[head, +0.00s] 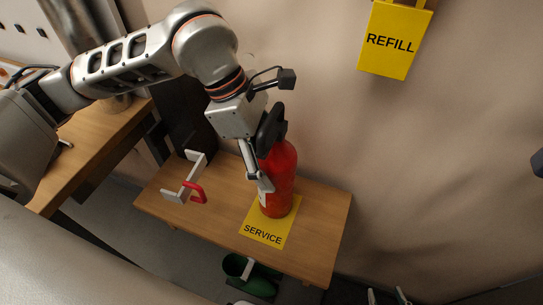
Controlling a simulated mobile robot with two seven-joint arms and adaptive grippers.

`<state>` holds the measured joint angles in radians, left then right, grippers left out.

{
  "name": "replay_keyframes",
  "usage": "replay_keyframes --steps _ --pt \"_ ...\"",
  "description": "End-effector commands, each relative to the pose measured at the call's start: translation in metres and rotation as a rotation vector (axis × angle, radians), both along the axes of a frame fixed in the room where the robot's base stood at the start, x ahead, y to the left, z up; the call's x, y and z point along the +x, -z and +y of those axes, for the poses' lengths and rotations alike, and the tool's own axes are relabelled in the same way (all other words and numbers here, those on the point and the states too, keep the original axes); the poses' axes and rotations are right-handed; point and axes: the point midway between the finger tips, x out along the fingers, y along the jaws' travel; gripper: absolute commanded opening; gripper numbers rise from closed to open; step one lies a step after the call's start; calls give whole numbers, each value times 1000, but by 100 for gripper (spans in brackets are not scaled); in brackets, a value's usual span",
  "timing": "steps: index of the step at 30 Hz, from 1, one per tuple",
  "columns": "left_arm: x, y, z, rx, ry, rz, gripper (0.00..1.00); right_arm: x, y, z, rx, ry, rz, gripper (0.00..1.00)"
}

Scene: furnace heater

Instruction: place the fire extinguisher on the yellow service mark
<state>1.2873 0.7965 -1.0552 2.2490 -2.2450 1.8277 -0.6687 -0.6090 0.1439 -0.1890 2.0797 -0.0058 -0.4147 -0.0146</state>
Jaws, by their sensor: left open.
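The red fire extinguisher (281,172) stands upright on the small wooden table. Its base is over the upper part of the yellow service mark (264,236), whose lower part with the word SERVICE is uncovered. I cannot tell whether the base lies fully within the mark at the back. My left gripper (265,173) is open at the extinguisher's upper left side, with a grey finger in front of its body. The far finger is hidden, and I cannot tell whether the fingers touch it. Black parts cover the extinguisher's top. My right gripper is not in view.
A white bracket with a red handle (197,192) is on the table's left part. A yellow REFILL box (394,40) hangs on the wall. Green footwear (236,265) is below the table's front edge. The table's right end (325,225) is clear.

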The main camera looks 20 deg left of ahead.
Motion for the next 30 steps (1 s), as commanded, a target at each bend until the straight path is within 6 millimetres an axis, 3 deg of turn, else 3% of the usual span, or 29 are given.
replay_keyframes --steps 5,18,24,30 --pt "1 -15 5 1 -2 -5 71 2 -4 0 0 0 -6 40" --pt "-4 -93 37 0 -2 -6 71 3 -12 0 8 3 -11 40" --pt "-5 -110 44 -1 -1 -2 71 0 -8 1 11 4 0 40" --pt "-6 -113 46 0 0 0 71 -1 -8 2 12 5 1 40"
